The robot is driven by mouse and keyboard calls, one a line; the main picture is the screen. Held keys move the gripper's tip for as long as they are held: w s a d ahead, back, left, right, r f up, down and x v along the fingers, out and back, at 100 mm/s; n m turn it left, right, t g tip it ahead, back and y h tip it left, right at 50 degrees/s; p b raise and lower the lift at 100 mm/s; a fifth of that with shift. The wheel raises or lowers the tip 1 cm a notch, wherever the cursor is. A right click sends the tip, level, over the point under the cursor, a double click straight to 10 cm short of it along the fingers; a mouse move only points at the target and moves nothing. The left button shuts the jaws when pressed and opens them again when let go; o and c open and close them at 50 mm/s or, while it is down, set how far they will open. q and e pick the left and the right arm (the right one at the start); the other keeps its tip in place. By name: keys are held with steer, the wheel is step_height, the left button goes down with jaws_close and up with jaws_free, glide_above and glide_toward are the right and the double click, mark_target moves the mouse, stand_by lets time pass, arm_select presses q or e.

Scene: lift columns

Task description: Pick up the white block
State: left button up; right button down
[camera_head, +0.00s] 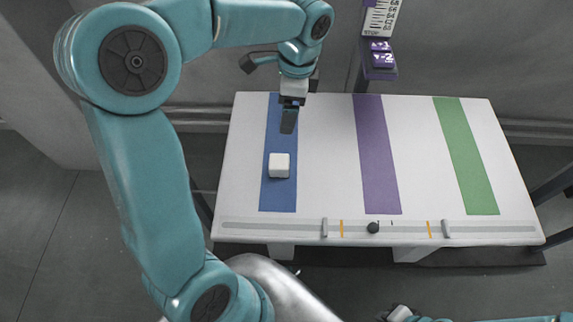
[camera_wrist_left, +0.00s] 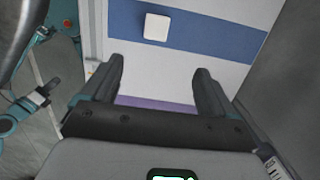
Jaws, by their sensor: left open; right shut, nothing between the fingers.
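The white block (camera_head: 279,165) sits on the blue stripe (camera_head: 278,197) at the left of the white table (camera_head: 325,160). In the left wrist view the block (camera_wrist_left: 157,27) shows at the top, beyond the fingertips and not between them. My left gripper (camera_head: 289,122) is over the far part of the blue stripe, behind the block in the head view and apart from it. In the left wrist view its fingers (camera_wrist_left: 157,78) are spread and empty. My right gripper (camera_head: 396,314) is low at the bottom edge of the head view, away from the table, shut and empty.
A purple stripe (camera_head: 377,160) and a green stripe (camera_head: 465,160) cross the table. A slider track with a dark knob (camera_head: 373,228) runs along the near edge. The tabletop around the block is clear.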

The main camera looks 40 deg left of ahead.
arm_select(q)
step_height(320, 180, down, 4)
steer(key=b, duration=0.6)
glide_above(279, 161)
steer(key=f, duration=0.7)
steer(key=w+f, duration=0.1)
steer(key=f, duration=0.2)
steer(key=shift+d+f, duration=0.25)
steer(key=shift+f, duration=0.15)
steer(key=f, duration=0.3)
steer(key=s+f, duration=0.1)
steer(key=f, duration=0.1)
steer(key=shift+a+f+b, duration=0.25)
steer(key=shift+f+b, duration=0.05)
steer(key=shift+b, duration=0.1)
steer(key=shift+r, duration=0.1)
jaws_close()
arm_select(e)
step_height(279, 161, down, 8)
